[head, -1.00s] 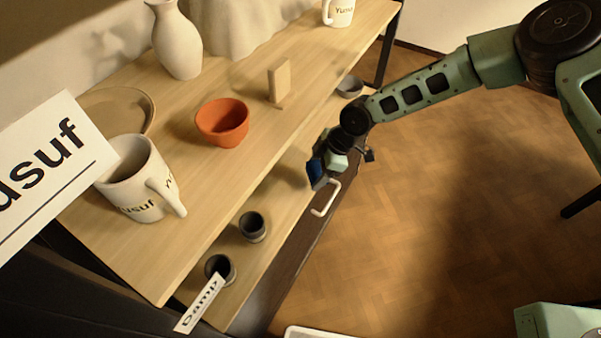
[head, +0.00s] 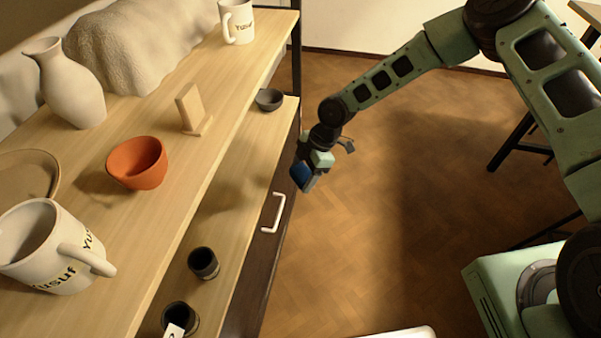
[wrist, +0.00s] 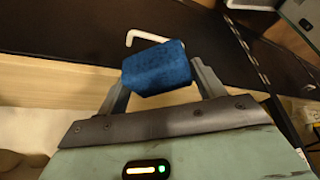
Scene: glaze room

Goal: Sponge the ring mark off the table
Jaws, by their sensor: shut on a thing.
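My gripper (head: 303,178) is shut on a blue sponge (head: 301,176). In the head view it hangs over the floor, just right of the shelf unit's front and apart from it. In the wrist view the blue sponge (wrist: 156,69) sits between the two fingers, with the white drawer handle (wrist: 146,38) behind it. No ring mark shows in these frames, and I cannot tell which surface is the table that bears it.
The shelf's top board (head: 150,225) holds a white mug (head: 45,250), an orange bowl (head: 137,165), a vase (head: 62,85) and a wooden stand (head: 192,108). Dark cups (head: 203,263) stand on the lower board. The wooden floor (head: 350,240) right of the shelf is open.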

